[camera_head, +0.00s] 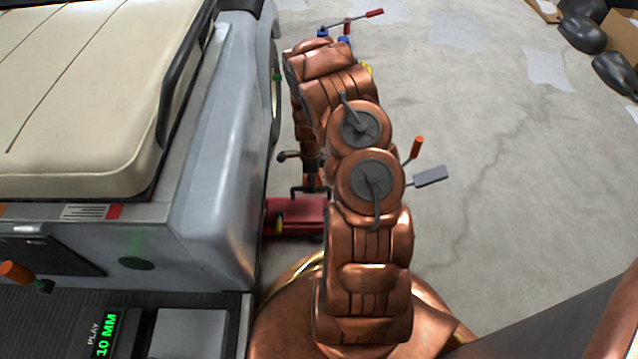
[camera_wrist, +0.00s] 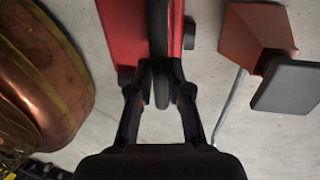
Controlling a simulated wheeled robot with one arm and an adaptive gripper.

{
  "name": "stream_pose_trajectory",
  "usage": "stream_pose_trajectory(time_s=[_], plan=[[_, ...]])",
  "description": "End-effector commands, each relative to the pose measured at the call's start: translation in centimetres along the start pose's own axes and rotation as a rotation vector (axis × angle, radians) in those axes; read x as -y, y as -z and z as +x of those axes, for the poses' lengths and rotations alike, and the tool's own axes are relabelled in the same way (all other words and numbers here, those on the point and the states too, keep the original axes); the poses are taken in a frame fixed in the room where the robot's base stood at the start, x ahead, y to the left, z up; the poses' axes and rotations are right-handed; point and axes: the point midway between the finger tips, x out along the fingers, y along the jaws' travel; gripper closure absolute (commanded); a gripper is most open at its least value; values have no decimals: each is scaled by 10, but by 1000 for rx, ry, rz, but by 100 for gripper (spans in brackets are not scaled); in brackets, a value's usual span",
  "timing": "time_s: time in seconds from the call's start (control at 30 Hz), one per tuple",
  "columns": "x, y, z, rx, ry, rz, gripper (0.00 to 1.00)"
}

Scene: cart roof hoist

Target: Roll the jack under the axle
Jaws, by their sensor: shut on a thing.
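The red jack (camera_head: 297,214) sits low on the floor close beside the grey cart body (camera_head: 212,190). Its red body (camera_wrist: 128,38) also shows in the wrist view, with a dark upright bar (camera_wrist: 160,50) along its middle. My gripper (camera_wrist: 160,88) is shut on this dark bar, a finger on each side. In the head view my copper arm covers part of the jack, and I cannot make out the grip there. The axle is not visible in either view.
An orange grip (camera_head: 416,146) and a grey pedal (camera_head: 430,177) stick out right of my arm. Blue-footed gear with a red handle (camera_head: 374,14) stands behind it. Open concrete floor (camera_head: 500,190) lies right.

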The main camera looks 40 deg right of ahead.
Motion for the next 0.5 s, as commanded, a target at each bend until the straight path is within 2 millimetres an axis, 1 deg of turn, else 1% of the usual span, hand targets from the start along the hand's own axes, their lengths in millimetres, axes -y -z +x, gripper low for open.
stream_pose_trajectory(time_s=[0.13,0.47,0.5], plan=[[-1,-5,0,0,-2,2,100],[-1,-7,0,-1,-1,-1,100],[-1,-6,0,-1,-1,-1,78]])
